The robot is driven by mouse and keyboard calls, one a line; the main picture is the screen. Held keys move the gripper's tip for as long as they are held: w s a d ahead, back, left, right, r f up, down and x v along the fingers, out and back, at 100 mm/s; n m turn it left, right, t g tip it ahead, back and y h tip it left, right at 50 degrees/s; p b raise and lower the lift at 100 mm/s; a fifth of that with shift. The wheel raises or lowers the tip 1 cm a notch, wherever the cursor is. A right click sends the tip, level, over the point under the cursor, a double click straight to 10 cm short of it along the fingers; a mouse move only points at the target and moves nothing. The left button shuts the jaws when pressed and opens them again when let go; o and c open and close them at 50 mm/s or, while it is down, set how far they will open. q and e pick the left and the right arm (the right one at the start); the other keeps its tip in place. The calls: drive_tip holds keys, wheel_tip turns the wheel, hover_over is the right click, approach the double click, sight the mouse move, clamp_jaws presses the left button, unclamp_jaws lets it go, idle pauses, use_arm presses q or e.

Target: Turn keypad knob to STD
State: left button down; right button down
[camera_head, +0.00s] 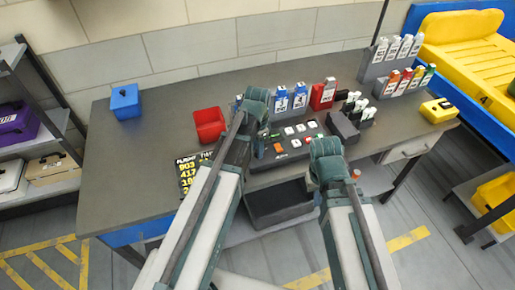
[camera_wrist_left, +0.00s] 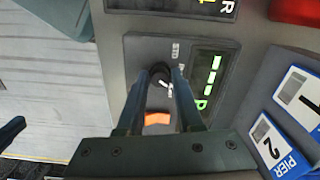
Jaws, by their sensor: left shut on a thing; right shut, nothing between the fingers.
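My left gripper (camera_head: 254,104) reaches over the keypad (camera_head: 290,140) on the grey table. In the left wrist view its two fingers (camera_wrist_left: 160,72) are shut on the dark round knob (camera_wrist_left: 158,68), one on each side. The STD label (camera_wrist_left: 176,50) is printed just above and right of the knob. A white mark shows between the fingers below the knob; I cannot tell whether it is the pointer or a label. An orange button (camera_wrist_left: 157,119) and a green-lit display (camera_wrist_left: 208,80) are beside it. My right gripper (camera_head: 326,150) is shut and empty near the keypad's right side.
A red bin (camera_head: 208,125) and a black board with yellow writing (camera_head: 190,175) are left of the keypad. Blue-and-white pier cards (camera_head: 281,98) stand behind it. Dark holders (camera_head: 345,125) are at right. The table's left part is clear, except for a blue box (camera_head: 125,101).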

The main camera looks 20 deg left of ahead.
use_arm(q)
drive_tip(key=n, duration=0.4)
drive_tip(key=shift+n, duration=0.3)
drive_tip(key=n, duration=0.3)
drive_tip(key=shift+n, duration=0.3)
drive_tip(key=n, duration=0.4)
drive_tip(key=shift+n, duration=2.1)
drive_tip(key=c, duration=0.6)
unclamp_jaws()
drive_tip(key=shift+o, duration=0.2)
drive_tip(key=shift+r, duration=0.1)
